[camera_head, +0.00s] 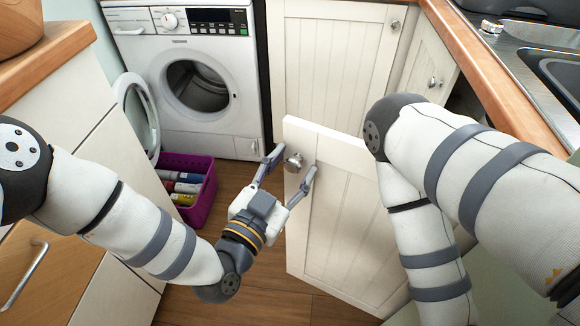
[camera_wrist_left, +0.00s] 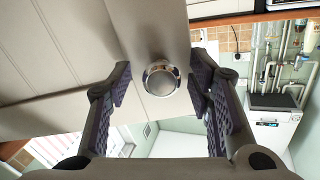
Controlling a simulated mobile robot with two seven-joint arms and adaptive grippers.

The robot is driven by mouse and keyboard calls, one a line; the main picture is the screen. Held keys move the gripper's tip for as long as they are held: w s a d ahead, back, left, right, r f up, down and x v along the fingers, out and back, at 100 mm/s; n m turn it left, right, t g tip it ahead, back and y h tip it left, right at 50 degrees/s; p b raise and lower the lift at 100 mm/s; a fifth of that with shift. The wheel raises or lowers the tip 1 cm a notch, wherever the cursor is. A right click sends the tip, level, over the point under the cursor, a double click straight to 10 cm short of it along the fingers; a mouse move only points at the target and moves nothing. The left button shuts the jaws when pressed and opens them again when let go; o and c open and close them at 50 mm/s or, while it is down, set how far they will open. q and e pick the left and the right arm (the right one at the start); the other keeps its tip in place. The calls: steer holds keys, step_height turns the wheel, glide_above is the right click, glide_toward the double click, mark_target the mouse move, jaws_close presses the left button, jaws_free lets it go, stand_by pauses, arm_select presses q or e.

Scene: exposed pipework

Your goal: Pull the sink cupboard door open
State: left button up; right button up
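The sink cupboard door (camera_head: 335,225) is a cream panelled door that stands swung out from the cupboard under the sink counter at right. Its round metal knob (camera_head: 294,162) is near the upper left corner. My left gripper (camera_head: 291,168) is open, with one finger on each side of the knob. In the left wrist view the knob (camera_wrist_left: 161,78) sits between the spread fingers (camera_wrist_left: 161,85), with a gap visible on both sides. My right arm crosses in front of the door's right side and hides part of it and the cupboard opening. My right gripper is out of view.
A washing machine (camera_head: 200,75) with its round door open stands at back left. A purple crate (camera_head: 200,205) of bottles is on the floor left of my gripper. Cream drawers (camera_head: 90,180) line the left. The wooden counter edge (camera_head: 490,75) and sink (camera_head: 545,75) are at right.

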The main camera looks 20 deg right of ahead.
arm_select(q)
steer(key=shift+a, duration=0.1)
steer(key=v, duration=1.2)
steer(key=s+a+f+n+g+y+p, duration=0.2)
steer(key=s+a+f+n+g+y, duration=0.4)
steer(key=s+a+f, duration=0.55)
steer(key=s+a+f+n+g+y+p, duration=0.1)
steer(key=s+a+f+n+g+y, duration=0.2)
steer(key=s+a, duration=1.2)
steer(key=s+n+g+y, duration=0.3)
steer(key=g+y, duration=0.1)
steer(key=g, duration=0.1)
steer(key=shift+f+g+p, duration=0.2)
steer(key=shift+g+p, duration=0.1)
steer(key=shift+p, duration=0.1)
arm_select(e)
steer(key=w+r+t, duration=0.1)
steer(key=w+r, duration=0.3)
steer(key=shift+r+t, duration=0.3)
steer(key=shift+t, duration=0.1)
